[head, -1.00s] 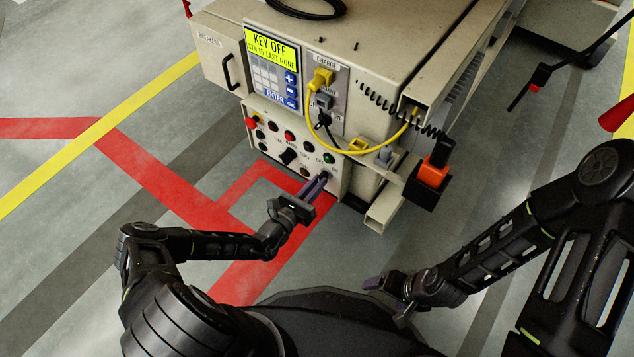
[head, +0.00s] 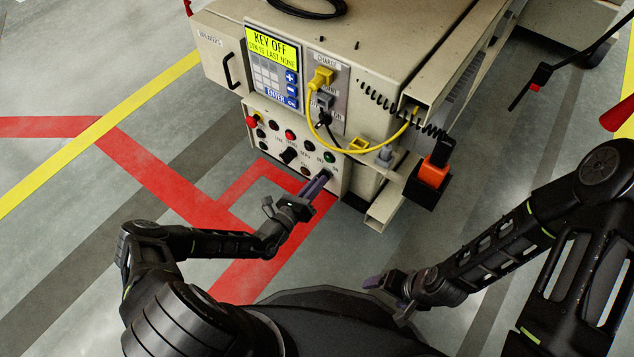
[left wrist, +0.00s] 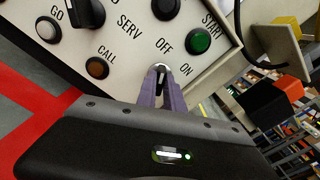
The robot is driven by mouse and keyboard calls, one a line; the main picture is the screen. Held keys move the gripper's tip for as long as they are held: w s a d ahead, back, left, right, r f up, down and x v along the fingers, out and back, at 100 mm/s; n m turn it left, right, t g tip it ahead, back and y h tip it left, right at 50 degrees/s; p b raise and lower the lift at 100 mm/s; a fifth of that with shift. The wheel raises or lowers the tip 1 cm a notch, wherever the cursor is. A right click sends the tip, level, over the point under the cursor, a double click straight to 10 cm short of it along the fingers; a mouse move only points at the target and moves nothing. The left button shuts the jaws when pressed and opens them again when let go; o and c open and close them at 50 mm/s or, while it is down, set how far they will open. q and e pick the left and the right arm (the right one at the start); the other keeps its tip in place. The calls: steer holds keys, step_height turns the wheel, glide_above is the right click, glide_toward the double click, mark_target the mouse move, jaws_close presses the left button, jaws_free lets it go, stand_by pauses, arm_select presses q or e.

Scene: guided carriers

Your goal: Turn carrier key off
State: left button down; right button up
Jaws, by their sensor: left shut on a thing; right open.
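The carrier (head: 375,50) is a beige cabinet with a sloped panel of buttons and knobs at its lower front. Its yellow screen (head: 271,47) reads "KEY OFF". My left gripper (head: 323,180) reaches the lower right of that panel. In the left wrist view its purple fingers (left wrist: 160,90) are shut on the key switch (left wrist: 158,68), beside the OFF and ON labels. The fingers hide most of the key, so its exact angle is hard to tell. My right gripper (head: 385,288) is open and empty, low in front of my body, away from the carrier.
A yellow cable (head: 345,151) loops from the charge socket across the front. An orange and black block (head: 433,173) sticks out right of the panel. A green START button (left wrist: 198,41) and an amber CALL button (left wrist: 97,68) flank the key. Open floor lies to the left.

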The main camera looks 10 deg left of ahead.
arm_select(q)
steer(key=c, duration=1.5)
jaws_free()
steer(key=shift+o, duration=0.2)
steer(key=p+v, duration=0.2)
steer(key=v, duration=0.6)
steer(key=shift+w, duration=0.1)
